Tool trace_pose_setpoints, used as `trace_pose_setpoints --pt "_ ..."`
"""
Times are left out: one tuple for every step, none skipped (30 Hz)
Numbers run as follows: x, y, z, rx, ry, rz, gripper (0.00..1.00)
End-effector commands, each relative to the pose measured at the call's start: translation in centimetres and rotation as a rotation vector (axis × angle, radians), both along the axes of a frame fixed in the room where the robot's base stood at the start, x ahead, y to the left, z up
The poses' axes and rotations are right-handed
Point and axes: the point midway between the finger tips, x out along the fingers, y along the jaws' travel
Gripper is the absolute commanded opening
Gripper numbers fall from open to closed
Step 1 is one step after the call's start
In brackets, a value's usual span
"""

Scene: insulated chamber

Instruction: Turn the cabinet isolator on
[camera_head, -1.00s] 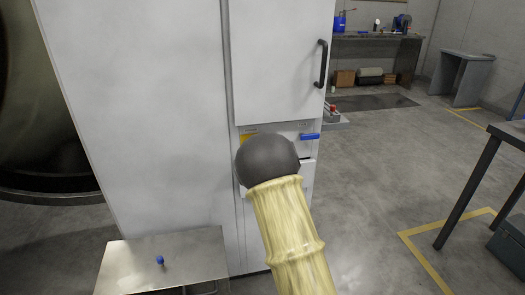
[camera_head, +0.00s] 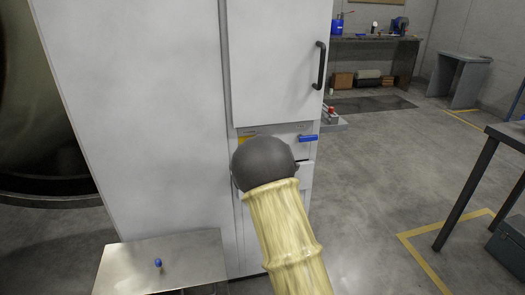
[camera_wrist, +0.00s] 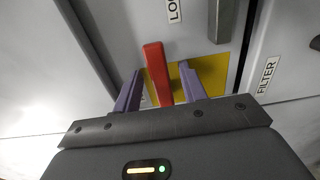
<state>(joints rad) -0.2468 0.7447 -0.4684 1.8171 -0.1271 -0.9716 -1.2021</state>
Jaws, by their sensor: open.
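The cabinet isolator shows in the wrist view as a red lever handle (camera_wrist: 157,72) on a yellow plate (camera_wrist: 213,75). The handle stands nearly upright in the picture, leaning slightly left at its top. My gripper (camera_wrist: 160,76) is open, with one purple finger on each side of the red handle. I cannot tell whether either finger touches it. In the head view, the tall white cabinet (camera_head: 140,110) stands ahead. Only a corner of the yellow plate (camera_head: 243,139) shows there; my arm hides the red handle and my fingers.
A grey bar (camera_wrist: 226,22) and a "FILTER" label (camera_wrist: 267,75) are near the plate. A blue handle (camera_head: 308,138) sticks out to its right. A metal shelf (camera_head: 125,262) with a blue-topped item (camera_head: 158,262) is low at left. Floor at right is open before a dark table (camera_head: 490,150).

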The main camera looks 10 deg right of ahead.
Motion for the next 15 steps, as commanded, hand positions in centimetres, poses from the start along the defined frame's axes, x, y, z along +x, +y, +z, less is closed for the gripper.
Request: trace_pose_setpoints --pt "-0.1 0.0 0.0 0.000 0.000 0.000 0.42" --pt "-0.2 0.0 0.1 0.000 -0.001 0.000 0.42" --pt "-0.4 0.0 0.1 0.001 -0.001 0.000 0.42" --pt "-0.6 0.0 0.1 0.001 0.000 0.000 0.42" --pt "-0.8 0.0 0.0 0.001 0.000 -0.001 0.42" --pt "-1.2 0.0 0.0 0.001 0.001 0.000 0.42" --pt "-1.6 0.0 0.0 0.001 0.001 0.000 0.42" --pt "-2.0 0.0 0.0 0.001 0.001 0.000 0.42" --pt "-2.5 0.0 0.1 0.002 0.001 0.000 0.42" --pt "-2.9 0.0 0.1 0.002 0.001 0.000 0.42" --pt "-3.4 0.0 0.0 0.002 0.001 0.000 0.42" --pt "-4.1 0.0 0.0 0.002 0.002 -0.001 0.42" --pt "-4.6 0.0 0.1 0.002 0.001 -0.001 0.42" --pt "-5.1 0.0 0.1 0.002 0.001 -0.001 0.42" --pt "-5.7 0.0 0.0 0.001 0.002 -0.001 0.42"
